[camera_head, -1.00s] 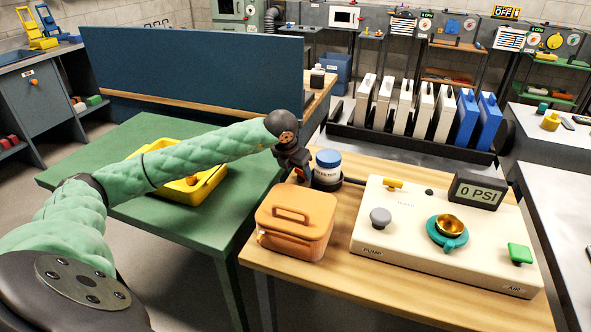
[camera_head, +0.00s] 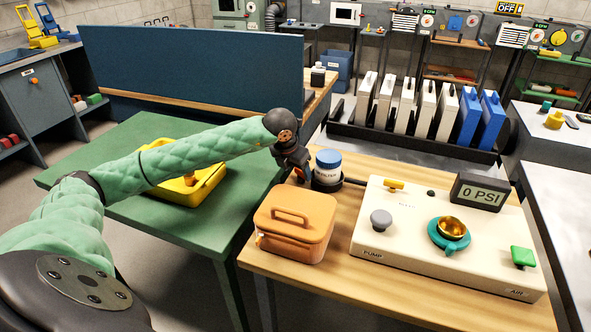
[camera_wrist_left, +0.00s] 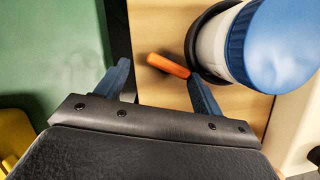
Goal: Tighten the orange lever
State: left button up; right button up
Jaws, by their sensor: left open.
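The orange lever (camera_wrist_left: 168,65) shows in the left wrist view, sticking out to the left from the dark ring (camera_wrist_left: 192,58) around a white bottle with a blue cap (camera_wrist_left: 285,42). In the head view the bottle (camera_head: 328,163) stands upright on the wooden table, and the lever is mostly hidden by my arm. My left gripper (camera_wrist_left: 160,88) is open, its blue fingers on either side of the lever in the picture, the right finger close to the ring. I see no contact with the lever. In the head view the left gripper (camera_head: 304,174) is beside the bottle's left side. My right gripper is not in view.
An orange lidded box (camera_head: 296,222) stands just in front of the bottle. A cream pump panel (camera_head: 405,245) with knobs and a 0 PSI display (camera_head: 480,192) is at its right. A yellow tray (camera_head: 165,185) lies on the green table (camera_head: 120,140). A blue partition (camera_head: 190,55) stands behind.

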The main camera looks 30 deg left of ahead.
aim_at(299, 171)
pick_arm(q)
jog(key=v, duration=0.4)
jog(key=shift+w+d+r, duration=0.1)
jog(key=shift+w+d, duration=0.2)
jog(key=shift+w, duration=0.05)
jog(key=shift+s+r, duration=0.1)
jog(key=shift+a+r+p, duration=0.1)
jog(key=shift+a+p, duration=0.2)
jog(key=v, duration=0.3)
jog(key=shift+s+a+r+p, duration=0.15)
jog(key=shift+s+r+p, duration=0.1)
jog(key=shift+s+p, duration=0.15)
jog(key=shift+b, duration=0.4)
